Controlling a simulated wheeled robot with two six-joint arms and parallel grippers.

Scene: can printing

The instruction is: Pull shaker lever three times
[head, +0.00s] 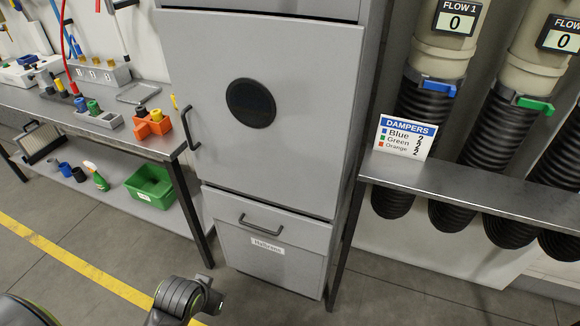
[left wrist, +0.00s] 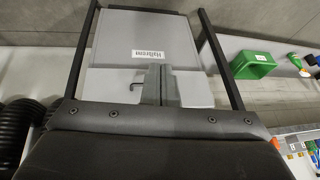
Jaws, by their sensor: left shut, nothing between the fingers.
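A tall grey cabinet (head: 220,150) stands in the middle of the head view. Its shut door has a round dark window (head: 251,103) and a dark bar handle (head: 189,128) on the left edge. A small yellow piece (head: 173,101) shows at the cabinet's left side; I cannot tell if it is the shaker lever. Below is a shut drawer with a dark handle (head: 263,224). My left gripper (left wrist: 157,82) is shut and empty in the left wrist view, in front of the cabinet's lower part and apparently apart from it. My right gripper is out of view.
A metal bench (head: 150,145) with coloured parts stands left; a green bin (head: 150,186) sits on its lower shelf. A shelf (head: 470,195) at right carries a dampers sign (head: 403,137) beside black ribbed hoses. The floor in front is clear, with a yellow line (head: 75,262).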

